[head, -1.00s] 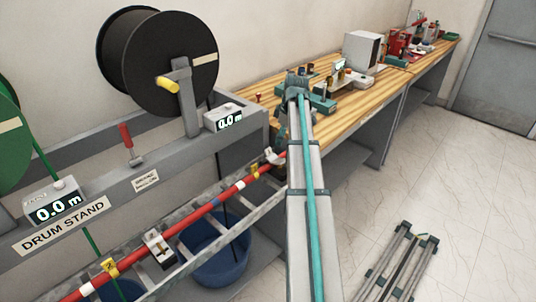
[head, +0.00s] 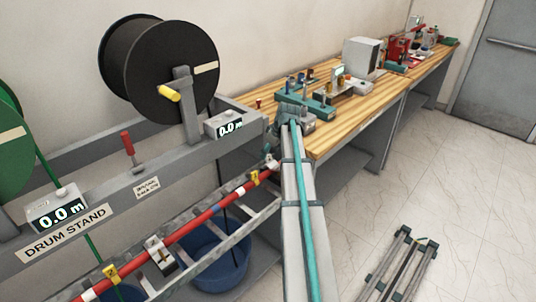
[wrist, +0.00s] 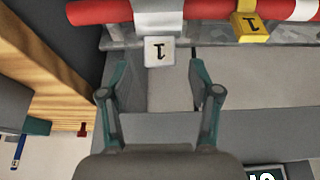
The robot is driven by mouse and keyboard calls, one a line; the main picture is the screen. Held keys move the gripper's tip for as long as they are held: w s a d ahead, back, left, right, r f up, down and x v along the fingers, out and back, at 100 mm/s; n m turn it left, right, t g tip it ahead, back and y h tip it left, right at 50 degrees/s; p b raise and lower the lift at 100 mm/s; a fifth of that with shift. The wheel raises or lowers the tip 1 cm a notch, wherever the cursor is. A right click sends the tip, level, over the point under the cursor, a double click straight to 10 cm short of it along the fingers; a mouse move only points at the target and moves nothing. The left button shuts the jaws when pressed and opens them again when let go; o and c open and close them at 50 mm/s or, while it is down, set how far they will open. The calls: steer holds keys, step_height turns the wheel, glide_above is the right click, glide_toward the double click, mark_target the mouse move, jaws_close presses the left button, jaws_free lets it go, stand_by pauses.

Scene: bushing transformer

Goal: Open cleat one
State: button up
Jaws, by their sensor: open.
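In the wrist view, cleat one (wrist: 157,14) is a pale ribbed clamp around the red cable (wrist: 100,12). A white tab (wrist: 158,51) marked 1 projects from it towards my gripper. My gripper (wrist: 159,68) is open and empty, with one teal-and-grey finger on each side of the tab's line. The tab lies just ahead of the fingertips, and I see no contact. In the head view, my gripper (head: 272,150) is at the far end of the red cable (head: 205,217), and it and my arm partly hide the cleat there.
A yellow marker (wrist: 250,27) numbered 1 sits on the cable right of the cleat. A second cleat (head: 160,251) is nearer on the ladder rack. The drum stand (head: 180,150) is to the left; a wooden bench (head: 345,125) with equipment extends behind.

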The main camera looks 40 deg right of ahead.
steer(key=shift+x, duration=1.5)
jaws_close()
